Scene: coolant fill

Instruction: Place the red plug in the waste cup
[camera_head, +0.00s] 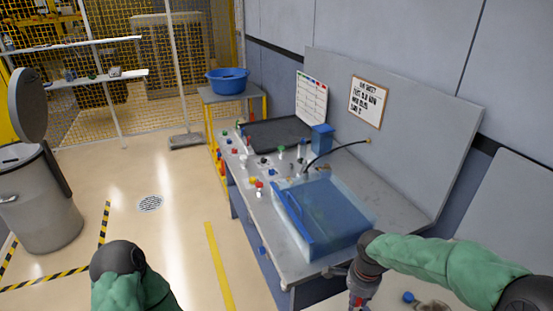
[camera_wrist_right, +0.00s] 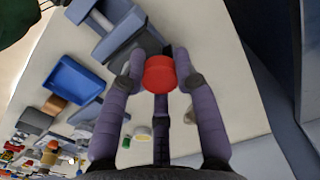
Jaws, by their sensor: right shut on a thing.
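My right gripper (camera_head: 356,293) is low at the bottom edge of the head view, in front of the bench. In the right wrist view its purple fingers (camera_wrist_right: 158,70) are shut on the red plug (camera_wrist_right: 160,74), a round red piece held at the fingertips. Only a small bit of red shows at the gripper in the head view. I cannot pick out the waste cup for sure in either view. My left arm shows only as a green sleeve and dark joint at the bottom left; its gripper is out of view.
A blue basin (camera_head: 322,228) sits on the grey bench, with several small coloured parts beyond it. A blue tray (camera_wrist_right: 76,84) and brown block (camera_wrist_right: 54,105) lie on a pale surface below my right gripper. A grey bin (camera_head: 40,205) with raised lid stands left.

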